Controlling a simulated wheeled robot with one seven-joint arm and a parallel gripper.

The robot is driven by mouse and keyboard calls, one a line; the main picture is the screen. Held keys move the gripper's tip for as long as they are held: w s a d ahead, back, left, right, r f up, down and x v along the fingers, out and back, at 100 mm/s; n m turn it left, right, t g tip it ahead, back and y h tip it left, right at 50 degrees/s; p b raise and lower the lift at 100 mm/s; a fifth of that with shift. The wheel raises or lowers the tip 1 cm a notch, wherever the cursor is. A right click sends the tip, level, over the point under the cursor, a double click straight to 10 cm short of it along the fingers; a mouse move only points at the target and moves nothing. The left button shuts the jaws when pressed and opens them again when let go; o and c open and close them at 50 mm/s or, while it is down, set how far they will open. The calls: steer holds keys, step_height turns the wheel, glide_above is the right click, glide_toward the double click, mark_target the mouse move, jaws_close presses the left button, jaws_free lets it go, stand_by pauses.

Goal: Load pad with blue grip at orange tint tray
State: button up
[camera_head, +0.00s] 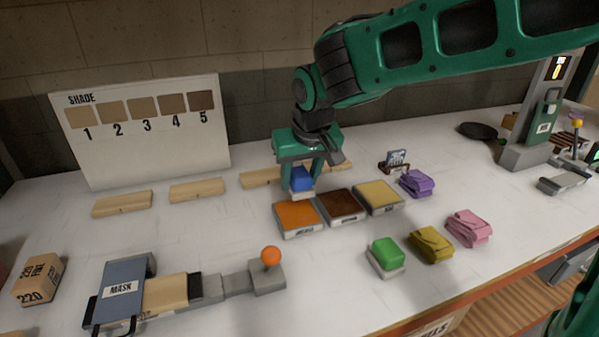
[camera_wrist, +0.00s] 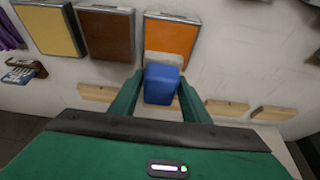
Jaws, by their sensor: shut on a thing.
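The pad with the blue grip (camera_head: 301,180) is held between the fingers of my gripper (camera_head: 300,178), which is shut on the blue block. Its pale pad base (camera_head: 302,194) points down. The orange tint tray (camera_head: 298,217) lies just in front of it on the table, and the pad is over or just behind its back edge; I cannot tell if they touch. In the wrist view the blue grip (camera_wrist: 162,84) sits between both fingers, and the orange tray (camera_wrist: 171,38) is beyond it, with the pad base overlapping its near edge.
A brown tray (camera_head: 342,205) and a yellow tray (camera_head: 379,196) stand right of the orange one. A green-gripped pad (camera_head: 385,256) and folded cloths (camera_head: 431,245) lie at front right. Wooden strips (camera_head: 198,190) and a shade board (camera_head: 145,130) are behind. A mask fixture (camera_head: 122,287) is at front left.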

mark_target(296, 211)
steer(key=shift+s+a+f, duration=0.1)
steer(key=shift+a+f, duration=0.1)
steer(key=shift+f, duration=0.25)
steer(key=shift+a+f, duration=0.15)
steer(key=shift+f, duration=1.9)
steer(key=shift+f, duration=0.5)
stand_by(0.3)
steer(key=shift+r, duration=3.55)
